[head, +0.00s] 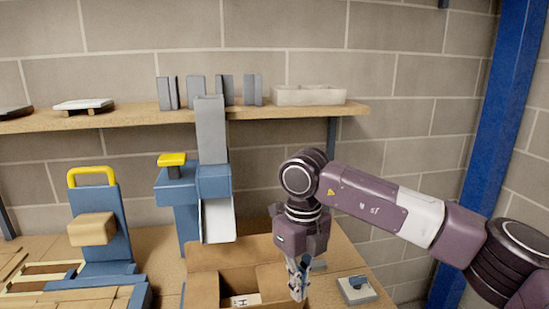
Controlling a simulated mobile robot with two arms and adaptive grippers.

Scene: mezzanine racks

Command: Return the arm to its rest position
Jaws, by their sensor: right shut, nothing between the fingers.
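My right arm reaches in from the right edge. Its gripper (298,290) points down at the right side of an open cardboard box (221,260). The fingers are together with nothing between them. The fingertips overlap the box's right edge in the picture; I cannot tell whether they touch it. A white label with dark print (246,300) shows inside the box. My left gripper is not in view.
A wooden shelf (120,119) on the wall holds several grey blocks and a pale tray (309,95). A blue machine with a chute (217,220) stands behind the box. A blue stand with a yellow handle (100,225) is left. A small device (356,290) lies right.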

